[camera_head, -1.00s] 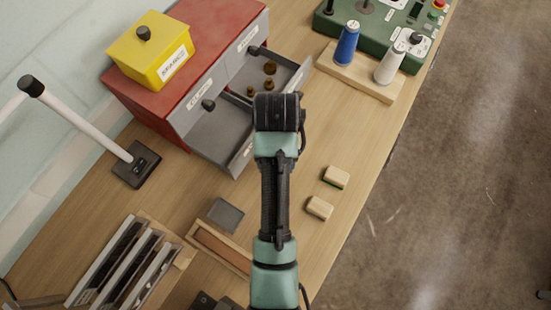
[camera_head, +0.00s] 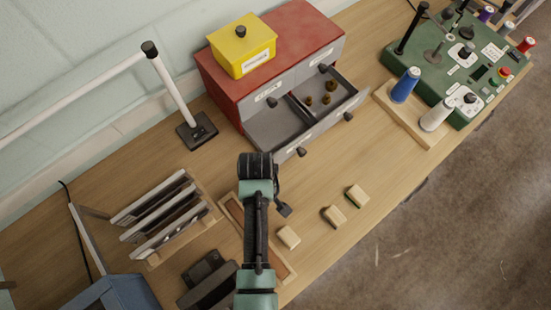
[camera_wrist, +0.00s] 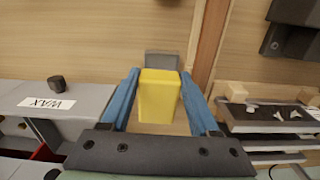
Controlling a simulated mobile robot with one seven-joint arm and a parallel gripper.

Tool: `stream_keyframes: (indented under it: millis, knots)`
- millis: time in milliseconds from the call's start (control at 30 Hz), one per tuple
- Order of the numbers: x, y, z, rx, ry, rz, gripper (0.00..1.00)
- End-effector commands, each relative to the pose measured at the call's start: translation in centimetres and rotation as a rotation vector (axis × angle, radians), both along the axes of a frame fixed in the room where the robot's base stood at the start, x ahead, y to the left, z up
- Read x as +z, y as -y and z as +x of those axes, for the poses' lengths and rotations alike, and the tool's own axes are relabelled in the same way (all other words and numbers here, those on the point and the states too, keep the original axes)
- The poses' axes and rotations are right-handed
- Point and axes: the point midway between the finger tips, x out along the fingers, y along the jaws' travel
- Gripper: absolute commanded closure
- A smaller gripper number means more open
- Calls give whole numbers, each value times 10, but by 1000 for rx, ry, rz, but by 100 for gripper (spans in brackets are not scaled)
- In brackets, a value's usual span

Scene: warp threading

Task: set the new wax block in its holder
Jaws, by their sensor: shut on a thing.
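The wax block is a yellow block (camera_wrist: 158,95) in the wrist view, upright between the two blue fingers of my gripper (camera_wrist: 160,100), which is shut on it. A flat grey piece (camera_wrist: 162,60), probably the holder, shows on the table just past the block's far end. The block covers part of it, and I cannot tell whether they touch. In the head view my arm hides the gripper's fingers, the block and the grey piece.
An open grey drawer (camera_head: 279,128) stands beside one with brass pieces (camera_head: 326,99). A long wooden tray (camera_head: 229,211) lies by my arm, with a slotted rack (camera_head: 160,218) left of it. Several small wooden blocks (camera_head: 333,216) lie to the right. A lamp base (camera_head: 197,130) stands behind.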

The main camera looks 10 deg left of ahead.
Motion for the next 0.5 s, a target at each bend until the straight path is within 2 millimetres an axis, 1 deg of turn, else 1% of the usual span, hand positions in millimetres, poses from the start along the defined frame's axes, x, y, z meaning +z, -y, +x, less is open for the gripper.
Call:
stream_keyframes:
  millis: [67, 267, 500]
  knots:
    - [0, -4, -3, 38, 1, 2, 98]
    - [-6, -3, -2, 33, 3, 2, 98]
    - [-21, -3, -2, 31, 3, 2, 98]
